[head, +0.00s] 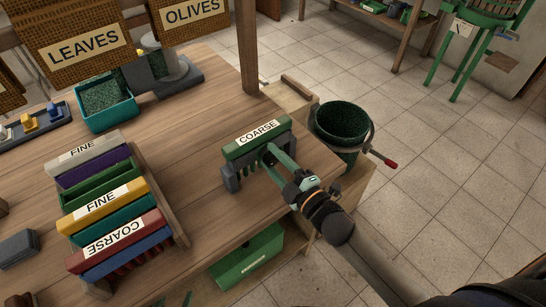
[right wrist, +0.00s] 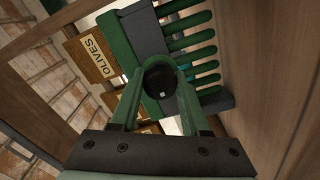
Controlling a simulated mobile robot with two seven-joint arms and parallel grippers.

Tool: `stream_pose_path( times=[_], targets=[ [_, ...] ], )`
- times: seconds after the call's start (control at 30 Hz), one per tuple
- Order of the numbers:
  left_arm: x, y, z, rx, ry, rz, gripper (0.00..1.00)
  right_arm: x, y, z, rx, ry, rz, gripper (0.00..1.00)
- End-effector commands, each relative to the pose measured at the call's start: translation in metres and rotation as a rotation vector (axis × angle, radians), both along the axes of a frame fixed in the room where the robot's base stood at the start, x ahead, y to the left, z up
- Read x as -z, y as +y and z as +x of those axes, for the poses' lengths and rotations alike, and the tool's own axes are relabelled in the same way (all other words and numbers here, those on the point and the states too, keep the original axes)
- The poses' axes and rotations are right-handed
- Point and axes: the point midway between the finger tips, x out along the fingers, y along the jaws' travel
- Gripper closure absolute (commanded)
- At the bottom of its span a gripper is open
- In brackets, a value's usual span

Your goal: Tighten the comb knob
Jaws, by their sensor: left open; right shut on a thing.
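A green comb marked COARSE (head: 257,137) stands upright in a dark grey holder (head: 230,178) near the table's right corner. My right gripper (head: 268,155) reaches the comb's near side. In the right wrist view its green fingers (right wrist: 160,72) close around a round black knob (right wrist: 162,92) at the comb's dark end piece (right wrist: 146,32). The comb's green teeth (right wrist: 195,45) also show there. In the head view the knob is hidden behind the gripper.
A rack with several coloured combs (head: 103,195) marked FINE and COARSE stands on the left of the table. A teal bin (head: 106,104) sits behind it. A dark green bucket (head: 342,122) stands beyond the right edge. Bare wood (head: 195,135) lies between rack and holder.

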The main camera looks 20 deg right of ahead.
Motion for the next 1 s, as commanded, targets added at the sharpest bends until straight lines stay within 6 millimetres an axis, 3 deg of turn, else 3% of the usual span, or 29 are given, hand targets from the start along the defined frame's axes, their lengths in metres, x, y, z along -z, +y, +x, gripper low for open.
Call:
stream_pose_path(
  times=[0.43, 0.47, 0.5, 0.7, 1.0],
  targets=[
    [-0.0006, -0.0009, -0.0002, 0.0, 0.0, -0.001, 0.29, 0.0027, -0.0001, -0.0013, 0.0, 0.009, 0.009, 1.0],
    [-0.0006, -0.0009, -0.0002, 0.0, 0.0, -0.001, 0.29, 0.0027, -0.0001, -0.0013, 0.0, 0.009, 0.009, 0.52],
    [-0.0007, -0.001, -0.0002, 0.0, 0.0, -0.001, 0.29, 0.0026, -0.0001, -0.0013, 0.0, 0.009, 0.009, 0.47],
    [-0.0008, -0.0011, -0.0002, 0.0, 0.001, -0.003, 0.29, 0.0016, -0.0001, -0.0007, 0.0, 0.006, 0.008, 0.25],
    [-0.0008, -0.0012, -0.0001, 0.0, 0.0, -0.003, 0.29, 0.0011, -0.0005, -0.0016, 0.0, 0.006, 0.009, 0.24]
  ],
)
